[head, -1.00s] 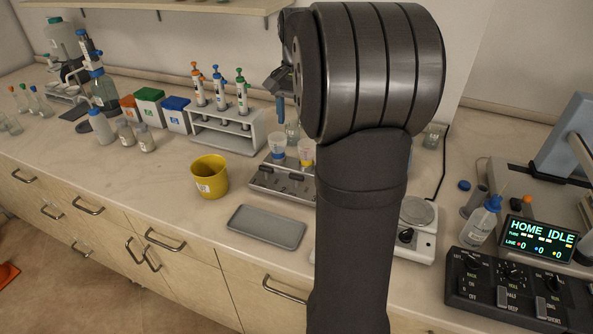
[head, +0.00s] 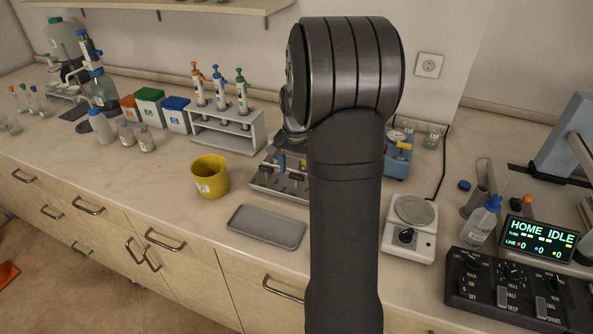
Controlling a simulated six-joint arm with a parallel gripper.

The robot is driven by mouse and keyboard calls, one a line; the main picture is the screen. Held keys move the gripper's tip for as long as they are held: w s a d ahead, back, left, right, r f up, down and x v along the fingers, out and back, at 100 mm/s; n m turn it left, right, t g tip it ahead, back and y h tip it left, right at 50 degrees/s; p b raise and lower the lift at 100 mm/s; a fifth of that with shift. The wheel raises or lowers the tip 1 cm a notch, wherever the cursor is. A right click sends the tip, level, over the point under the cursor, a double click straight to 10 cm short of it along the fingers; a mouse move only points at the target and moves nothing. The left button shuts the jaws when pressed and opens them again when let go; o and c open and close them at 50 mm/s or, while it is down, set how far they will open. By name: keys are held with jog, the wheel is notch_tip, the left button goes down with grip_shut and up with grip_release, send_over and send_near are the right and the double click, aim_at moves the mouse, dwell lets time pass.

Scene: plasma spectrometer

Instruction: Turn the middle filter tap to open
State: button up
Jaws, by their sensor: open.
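The grey filter manifold (head: 262,186) stands on the bench behind the flat grey tray. Small dark taps sit along its front; the middle tap (head: 290,180) is small here and I cannot tell its exact angle. My gripper (head: 282,161) is low over the manifold, with a blue finger visible left of my arm. It is open, and no object shows in it. My arm hides the manifold's right end and most of the gripper. I cannot tell whether the finger touches a tap.
A yellow bucket (head: 209,177) stands left of the manifold and a grey tray (head: 267,227) lies in front. A syringe rack (head: 228,137) stands behind. A blue device (head: 397,160) and white hotplate (head: 410,229) are at right. The bench left of the bucket is clear.

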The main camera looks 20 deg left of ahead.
jog(key=shift+f, duration=0.55)
jog(key=c, duration=1)
